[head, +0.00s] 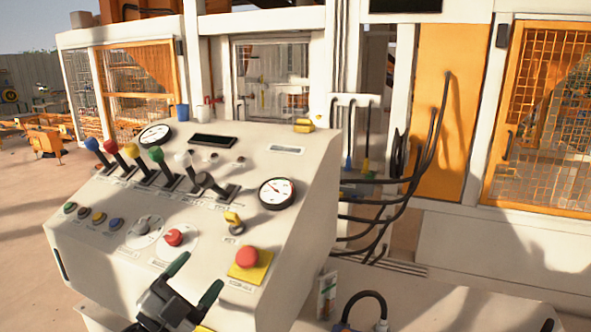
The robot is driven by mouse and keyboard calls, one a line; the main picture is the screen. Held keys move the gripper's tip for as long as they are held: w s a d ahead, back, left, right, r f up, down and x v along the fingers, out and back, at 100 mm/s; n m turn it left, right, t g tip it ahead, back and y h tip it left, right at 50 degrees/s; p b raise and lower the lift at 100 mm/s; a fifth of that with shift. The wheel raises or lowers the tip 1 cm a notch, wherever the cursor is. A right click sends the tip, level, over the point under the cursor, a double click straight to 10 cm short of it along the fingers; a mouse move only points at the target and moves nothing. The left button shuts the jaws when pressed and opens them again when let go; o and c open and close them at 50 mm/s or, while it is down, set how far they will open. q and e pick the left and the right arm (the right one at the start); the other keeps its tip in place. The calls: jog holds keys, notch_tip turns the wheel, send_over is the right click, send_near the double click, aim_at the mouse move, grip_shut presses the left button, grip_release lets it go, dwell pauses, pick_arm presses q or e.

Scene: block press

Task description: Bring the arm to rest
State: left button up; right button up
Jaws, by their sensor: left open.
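My left gripper (195,278) is at the bottom of the head view, in front of the lower front face of the cream control console (110,262). Its two green-tipped fingers are spread apart with nothing between them. It shows below the red knob (173,237) and to the left of the red mushroom button on its yellow plate (246,258). It appears apart from both, though the exact gap cannot be told. My right gripper does not show clearly.
The console carries a row of coloured-knob levers (133,151), two dials, including the right one (276,193), small buttons and a yellow switch (233,219). Black hoses (380,216) run to the right of it. Caged machinery with an orange mesh door (540,120) stands behind.

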pick_arm(q)
jog(key=s+a+f+n+g+y, duration=0.3)
jog(key=s+f+n+y, duration=0.2)
jog(key=f+n+y, duration=0.3)
jog(key=s+a+f+n+g+y, duration=0.25)
jog(key=s+f+n+y, duration=0.25)
jog(key=f+n+y, duration=0.3)
jog(key=s+d+f+g+h, duration=0.1)
jog(key=s+f+g+h, duration=0.1)
jog(key=s+f+g, duration=0.5)
jog(key=s+d+f+g+h, duration=0.1)
jog(key=s+f+g, duration=0.25)
jog(key=s, duration=0.75)
notch_tip(320, 180, down, 25)
jog(key=m+b, duration=0.1)
jog(key=s+a+f+g, duration=0.2)
jog(key=s+a+f, duration=0.1)
jog(key=s+f, duration=1.4)
notch_tip(320, 180, down, 2)
jog(key=shift+f+b, duration=0.25)
jog(key=shift+b, duration=0.2)
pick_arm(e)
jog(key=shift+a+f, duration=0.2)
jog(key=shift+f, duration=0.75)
